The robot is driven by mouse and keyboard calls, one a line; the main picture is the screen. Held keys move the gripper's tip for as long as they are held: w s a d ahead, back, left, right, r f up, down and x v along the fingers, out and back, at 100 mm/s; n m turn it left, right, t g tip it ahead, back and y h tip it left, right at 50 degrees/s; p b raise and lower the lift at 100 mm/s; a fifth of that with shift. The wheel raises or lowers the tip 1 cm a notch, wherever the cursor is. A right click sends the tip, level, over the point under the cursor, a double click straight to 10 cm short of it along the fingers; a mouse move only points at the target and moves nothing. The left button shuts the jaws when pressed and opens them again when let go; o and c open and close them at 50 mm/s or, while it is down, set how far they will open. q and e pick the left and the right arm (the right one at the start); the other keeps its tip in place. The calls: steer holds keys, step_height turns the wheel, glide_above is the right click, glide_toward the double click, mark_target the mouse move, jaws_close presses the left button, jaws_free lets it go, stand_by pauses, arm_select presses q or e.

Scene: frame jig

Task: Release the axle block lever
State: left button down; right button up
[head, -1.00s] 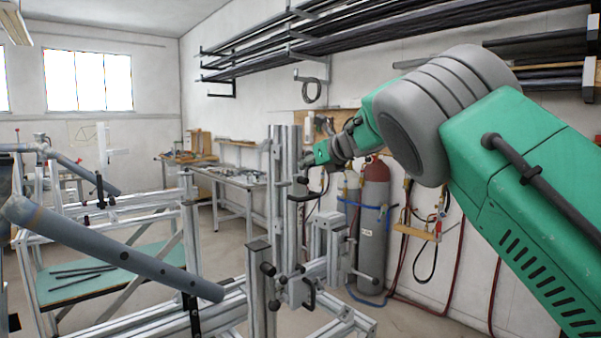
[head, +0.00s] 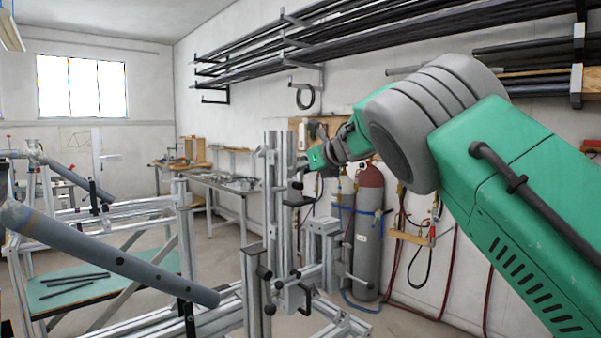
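The frame jig (head: 225,305) is built of silver aluminium profiles, with an upright post (head: 278,165) near the middle of the head view. A black curved lever handle (head: 299,201) sits on the right side of this post. Another dark lever (head: 306,299) shows lower down by a short post. I cannot tell for certain which is the axle block lever. My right gripper (head: 314,160) is small in the picture, beside the post's upper part and above the curved handle. Its fingers are too small to tell open from shut or contact. My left gripper is not in view.
A grey frame tube (head: 110,255) crosses the jig at left. A red-topped gas cylinder (head: 369,235) with hoses stands behind the jig at right. A workbench (head: 215,183) stands at the back wall. Dark tubes (head: 400,30) lie on wall racks above.

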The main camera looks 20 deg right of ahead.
steer(key=shift+s+d+r, duration=0.2)
steer(key=shift+s, duration=0.2)
steer(key=v, duration=1.1)
steer(key=shift+a+f, duration=0.1)
steer(key=shift+f, duration=0.05)
